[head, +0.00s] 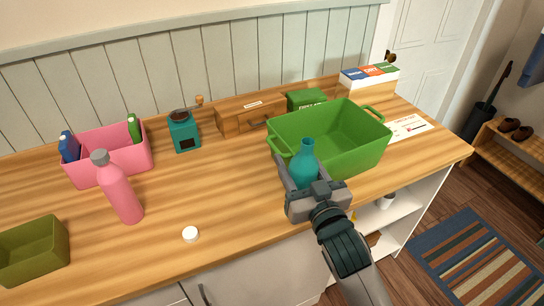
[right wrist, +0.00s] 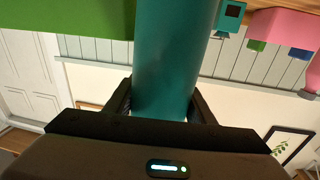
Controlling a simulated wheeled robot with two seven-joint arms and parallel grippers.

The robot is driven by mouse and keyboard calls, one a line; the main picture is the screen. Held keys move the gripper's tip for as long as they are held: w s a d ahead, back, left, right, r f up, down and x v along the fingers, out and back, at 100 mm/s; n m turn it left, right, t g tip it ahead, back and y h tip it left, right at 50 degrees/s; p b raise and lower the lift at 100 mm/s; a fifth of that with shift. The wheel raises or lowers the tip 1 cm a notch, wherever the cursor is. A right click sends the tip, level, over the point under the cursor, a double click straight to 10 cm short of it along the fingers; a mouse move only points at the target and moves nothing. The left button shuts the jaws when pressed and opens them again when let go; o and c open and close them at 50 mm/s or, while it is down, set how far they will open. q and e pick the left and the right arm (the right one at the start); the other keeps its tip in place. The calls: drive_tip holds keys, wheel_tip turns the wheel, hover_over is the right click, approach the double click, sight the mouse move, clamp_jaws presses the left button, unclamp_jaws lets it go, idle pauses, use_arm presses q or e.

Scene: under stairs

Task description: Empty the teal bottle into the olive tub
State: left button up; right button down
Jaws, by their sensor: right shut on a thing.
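The teal bottle (head: 306,158) is upright in my right gripper (head: 304,185), in front of the large green tub and overlapping it in the head view. Its neck has no cap that I can see. In the right wrist view the bottle (right wrist: 176,60) stands between the two fingers of the gripper (right wrist: 162,105), which are shut on it. The bottle's base is hidden in the head view. The olive tub (head: 50,262) stands at the front left of the counter, partly cut off by the picture's edge. Its inside looks empty. My left gripper is not in view.
A pink bottle (head: 121,195) stands between the olive tub and a pink bin (head: 150,163). A white cap (head: 191,234) lies near the front edge. A green tub (head: 360,150), teal grinder (head: 184,135) and wooden drawer box (head: 232,122) stand behind. The middle of the counter is clear.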

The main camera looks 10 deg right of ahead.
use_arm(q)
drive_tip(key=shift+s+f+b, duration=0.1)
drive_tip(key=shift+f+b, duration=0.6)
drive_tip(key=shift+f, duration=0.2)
use_arm(e)
drive_tip(key=s+d+f+m+h, duration=0.2)
drive_tip(key=s+d+f+h, duration=0.1)
drive_tip(key=d, duration=0.5)
drive_tip(key=shift+s+d+f+h, duration=0.2)
drive_tip(key=shift+d+f+h, duration=0.05)
drive_tip(key=shift+h, duration=0.15)
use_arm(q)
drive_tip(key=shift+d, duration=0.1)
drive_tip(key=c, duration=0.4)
